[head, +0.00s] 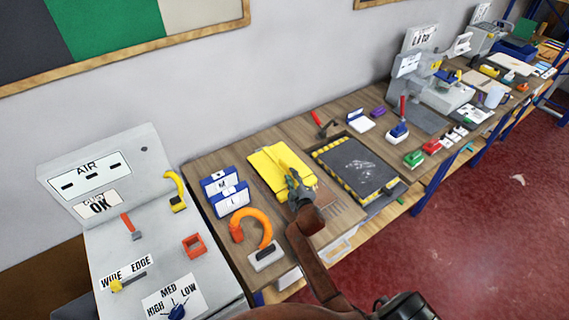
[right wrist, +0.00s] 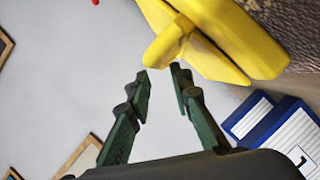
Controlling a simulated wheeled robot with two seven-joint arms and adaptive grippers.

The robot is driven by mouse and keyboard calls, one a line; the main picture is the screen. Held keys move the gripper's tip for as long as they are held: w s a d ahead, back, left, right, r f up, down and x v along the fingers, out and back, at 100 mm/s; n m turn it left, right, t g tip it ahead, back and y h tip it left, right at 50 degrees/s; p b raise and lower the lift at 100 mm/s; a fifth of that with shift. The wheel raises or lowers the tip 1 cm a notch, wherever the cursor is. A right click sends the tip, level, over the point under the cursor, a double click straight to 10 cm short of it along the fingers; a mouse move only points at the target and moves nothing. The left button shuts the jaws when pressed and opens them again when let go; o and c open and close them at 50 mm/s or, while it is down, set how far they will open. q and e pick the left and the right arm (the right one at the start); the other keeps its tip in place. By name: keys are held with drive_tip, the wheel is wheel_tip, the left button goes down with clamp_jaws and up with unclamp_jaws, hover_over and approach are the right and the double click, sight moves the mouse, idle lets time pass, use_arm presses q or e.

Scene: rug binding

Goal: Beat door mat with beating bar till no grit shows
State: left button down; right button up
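The dark door mat (head: 362,160) lies in a shallow frame with yellow-and-black striped edges, right of my right gripper. A pale grey patch of grit shows on its middle. A yellow piece (head: 270,162), which looks like the beating bar on a yellow rest, lies left of the mat. It also shows in the right wrist view (right wrist: 222,35), with a rounded end pointing toward my fingers. My right gripper (head: 292,176) is at the yellow piece's near right side in the head view. In the right wrist view its fingers (right wrist: 162,75) are apart with nothing between them. My left gripper is out of view.
Two blue-and-white labelled blocks (head: 229,197) and an orange hook on a pale base (head: 265,256) stand left of my gripper. A red-handled tool (head: 323,124) lies behind the mat. A grey control panel (head: 108,185) is at the left; machines line the bench at right.

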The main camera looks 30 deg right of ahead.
sight(288, 166)
drive_tip(key=x, duration=0.7)
drive_tip(key=shift+w+d, duration=0.1)
drive_tip(key=shift+d, duration=0.15)
drive_tip(key=shift+c, duration=0.5)
clamp_jaws()
